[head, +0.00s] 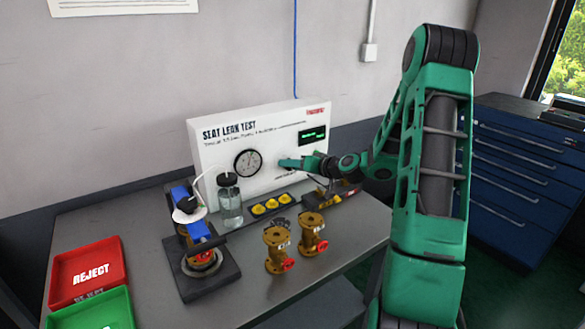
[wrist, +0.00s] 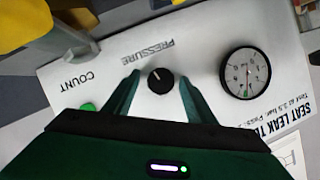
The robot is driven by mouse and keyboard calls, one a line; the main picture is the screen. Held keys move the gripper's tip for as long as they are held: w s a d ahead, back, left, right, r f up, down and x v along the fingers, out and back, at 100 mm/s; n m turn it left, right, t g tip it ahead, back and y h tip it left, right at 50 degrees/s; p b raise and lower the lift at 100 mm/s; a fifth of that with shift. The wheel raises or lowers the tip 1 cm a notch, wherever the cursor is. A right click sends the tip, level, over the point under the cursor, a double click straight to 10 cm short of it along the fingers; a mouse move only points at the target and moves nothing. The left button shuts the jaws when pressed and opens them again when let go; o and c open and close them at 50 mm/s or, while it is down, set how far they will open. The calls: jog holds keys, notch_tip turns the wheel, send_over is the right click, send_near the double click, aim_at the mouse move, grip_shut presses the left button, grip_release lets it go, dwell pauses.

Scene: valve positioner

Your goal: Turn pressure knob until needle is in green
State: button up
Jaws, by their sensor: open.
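The black pressure knob (wrist: 160,80) with a white pointer line is on the white panel under the label PRESSURE in the wrist view. My gripper (wrist: 160,98) is open, one finger on each side of the knob with gaps visible. The round gauge (wrist: 245,73) has a white face and black rim; a small green mark shows near its lower edge in this view, and the needle is too fine to read surely. In the head view my gripper (head: 283,163) is at the panel right of the gauge (head: 247,163) and hides the knob.
The SEAT LEAK TEST box (head: 215,150) stands at the back of the grey table. A glass bottle (head: 230,203), a clamp fixture (head: 200,255), brass valves (head: 278,248), yellow parts (head: 271,204), a red REJECT bin (head: 88,270) and a green bin (head: 95,312) stand around it.

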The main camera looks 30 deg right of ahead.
jog(key=v, duration=1)
jog(key=shift+s, duration=0.35)
